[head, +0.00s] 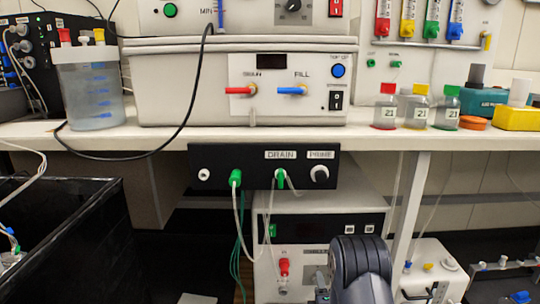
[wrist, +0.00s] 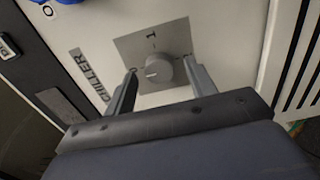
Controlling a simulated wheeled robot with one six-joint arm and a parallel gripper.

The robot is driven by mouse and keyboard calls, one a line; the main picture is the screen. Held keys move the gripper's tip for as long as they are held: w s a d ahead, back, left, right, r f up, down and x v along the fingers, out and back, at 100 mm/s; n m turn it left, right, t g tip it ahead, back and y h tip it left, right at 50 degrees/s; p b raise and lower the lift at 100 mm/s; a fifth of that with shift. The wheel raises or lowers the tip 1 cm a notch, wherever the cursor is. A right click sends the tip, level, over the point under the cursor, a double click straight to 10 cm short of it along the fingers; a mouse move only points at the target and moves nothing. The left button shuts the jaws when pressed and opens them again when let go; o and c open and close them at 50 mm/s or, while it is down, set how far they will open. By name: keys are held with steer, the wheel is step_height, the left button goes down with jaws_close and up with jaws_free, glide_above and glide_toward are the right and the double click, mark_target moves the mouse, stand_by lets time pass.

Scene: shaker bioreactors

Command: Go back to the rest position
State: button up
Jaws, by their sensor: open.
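In the wrist view my gripper (wrist: 161,69) is open and empty. Its two grey fingers stand on either side of a round grey knob (wrist: 159,70). I cannot tell whether they touch it. The knob sits on a grey square plate (wrist: 134,46) with a "1" above it, on a white panel labelled "CHILLER" (wrist: 90,75). A pale mark shows on the knob's left part. In the head view my dark arm stands at the bottom, right of centre, in front of a white unit (head: 325,205) under the bench; the fingertips are not clearly seen there.
A white bench (head: 390,137) crosses above my arm. A black DRAIN and PRIME panel (head: 232,157) hangs below its edge, with green plugs and loose tubes. A black open bin (head: 75,220) stands at the left. Capped bottles (head: 417,112) stand on the bench at right.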

steer(key=s+p, duration=0.2)
steer(key=s, duration=0.8)
steer(key=w+m+b, duration=0.2)
steer(key=w+m, duration=0.9)
steer(key=m, duration=1.2)
stand_by(0.5)
steer(key=shift+s, duration=0.1)
stand_by(0.4)
